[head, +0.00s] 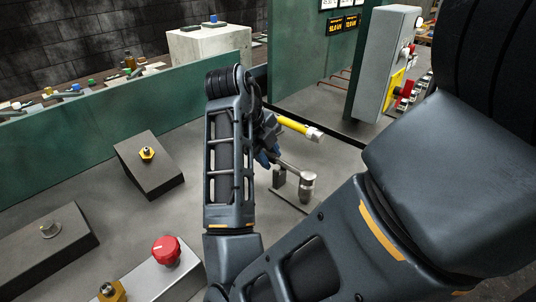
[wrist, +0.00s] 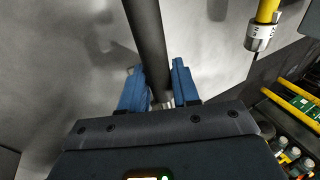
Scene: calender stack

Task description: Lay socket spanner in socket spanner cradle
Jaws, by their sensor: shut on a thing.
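My gripper (head: 268,157) has blue fingers, shut on the dark grey shaft of the socket spanner (wrist: 147,40); the fingers (wrist: 159,92) sit either side of it in the wrist view. In the head view the spanner's shaft (head: 289,167) slopes down to the right, to a silver cylindrical head (head: 307,185). A dark stand, seemingly the socket spanner cradle (head: 279,178), has an upright post and a thin base line on the grey surface, just below the shaft. I cannot tell whether spanner and stand touch. My arm hides part of the area.
A yellow bar with a silver end (head: 300,128) lies beyond the spanner; it also shows in the wrist view (wrist: 262,35). Dark blocks (head: 150,175) and a red button (head: 166,250) stand left of my arm. A green panel (head: 120,105) runs behind. A grey control box (head: 388,60) stands back right.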

